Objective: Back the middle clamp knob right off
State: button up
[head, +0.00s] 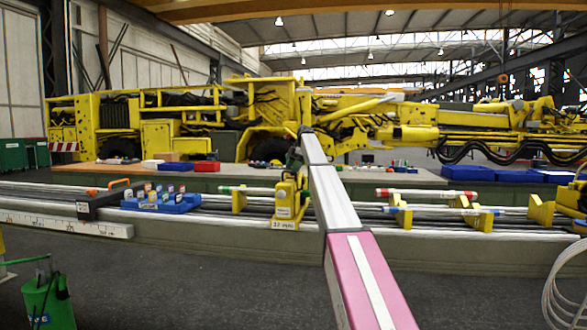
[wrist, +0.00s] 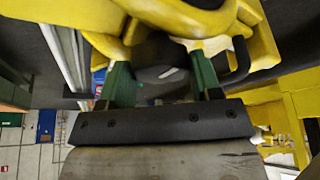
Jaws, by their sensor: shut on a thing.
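The middle clamp (head: 288,200) is a yellow block with a small white label, standing on the long rail bench. My arm reaches over to it, and my gripper (head: 295,160) is at its top, small and partly hidden by my own arm. In the wrist view my gripper (wrist: 162,82) has two green fingers on either side of a dark knob (wrist: 160,74), shut on it. The knob sits close under the yellow clamp frame (wrist: 180,18), which curves around it. The knob's thread is hidden.
Yellow V-shaped supports (head: 400,212) carry rods right of the clamp. A blue tray (head: 165,204) with several small coloured items and a black box (head: 100,203) lie to the left. A yellow boom machine (head: 220,125) stands behind. The floor (head: 180,280) in front is mostly clear.

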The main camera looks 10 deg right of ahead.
dwell(0.4)
jog(key=o, duration=0.9)
